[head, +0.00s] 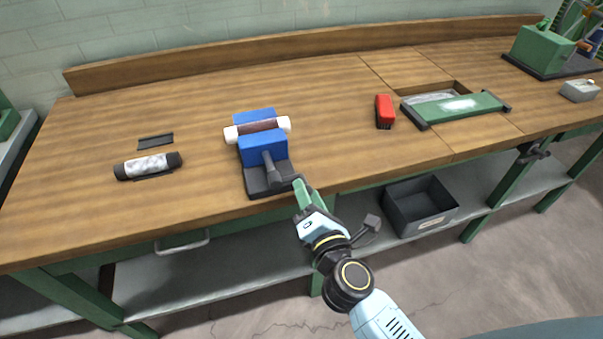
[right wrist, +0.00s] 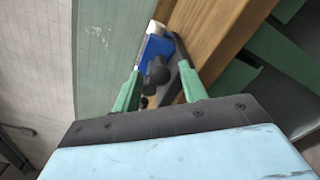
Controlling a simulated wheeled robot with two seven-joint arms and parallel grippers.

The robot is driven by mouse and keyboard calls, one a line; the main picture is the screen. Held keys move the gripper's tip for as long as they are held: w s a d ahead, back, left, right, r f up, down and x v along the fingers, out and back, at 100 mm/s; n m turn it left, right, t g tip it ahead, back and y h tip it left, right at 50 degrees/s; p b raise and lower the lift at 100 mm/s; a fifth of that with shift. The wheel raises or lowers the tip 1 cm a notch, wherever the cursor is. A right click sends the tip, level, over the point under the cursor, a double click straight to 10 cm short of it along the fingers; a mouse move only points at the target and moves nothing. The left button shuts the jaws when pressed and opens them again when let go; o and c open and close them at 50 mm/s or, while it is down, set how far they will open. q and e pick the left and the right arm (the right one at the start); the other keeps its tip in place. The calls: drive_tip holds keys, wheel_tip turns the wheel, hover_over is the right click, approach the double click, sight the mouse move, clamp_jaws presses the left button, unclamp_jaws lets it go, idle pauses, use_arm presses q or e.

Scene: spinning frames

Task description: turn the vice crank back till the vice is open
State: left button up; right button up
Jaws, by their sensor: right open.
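The blue vice (head: 262,149) stands on a dark base near the front edge of the bench. A brown roller with white ends (head: 257,128) lies between its two blue jaws. The grey crank (head: 270,165) is on the vice's front face, its arm slanting down. My right gripper (head: 301,187) is at the front right corner of the vice's base, at the bench edge. In the right wrist view its green fingers (right wrist: 160,90) are open, with the dark crank end (right wrist: 157,72) showing between them; contact cannot be told. My left gripper is not in view.
A dark-ended grey roller (head: 148,166) and a dark flat strip (head: 156,141) lie left of the vice. A red brush (head: 384,111) and a green-framed board (head: 456,108) lie to the right. A grey bin (head: 420,206) sits on the lower shelf.

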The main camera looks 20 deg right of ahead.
sight(302, 176)
drive_tip(key=shift+w+a, duration=0.1)
drive_tip(key=shift+w, duration=2.5)
drive_tip(key=shift+c, duration=0.4)
drive_tip(key=c, duration=0.8)
